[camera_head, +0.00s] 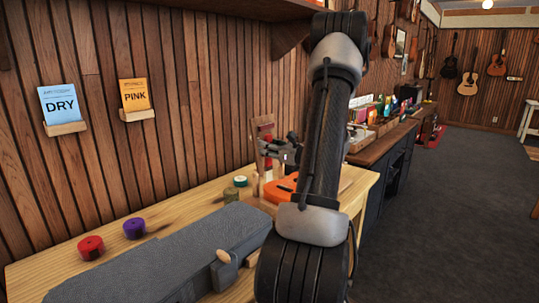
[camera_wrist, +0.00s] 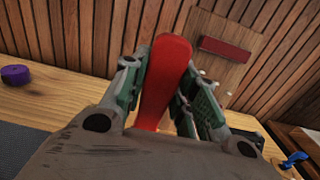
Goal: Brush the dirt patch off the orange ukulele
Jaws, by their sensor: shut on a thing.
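My gripper (camera_head: 274,149) is shut on a long red handle (camera_wrist: 165,78), probably the brush's, seen between the green-padded fingers in the wrist view. The handle's working end and any bristles cannot be made out. The orange ukulele (camera_head: 281,190) lies on the wooden workbench (camera_head: 190,196), below my gripper in the head view. My arm hides much of it. No dirt patch can be made out on the part that shows.
A wooden board with a dark red bar (camera_wrist: 225,49) stands near the wall behind my gripper. A grey case (camera_head: 165,262), a red roll (camera_head: 90,247), a purple roll (camera_head: 134,228) and small round containers (camera_head: 240,181) occupy the bench. Clear floor (camera_head: 440,220) lies to the right.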

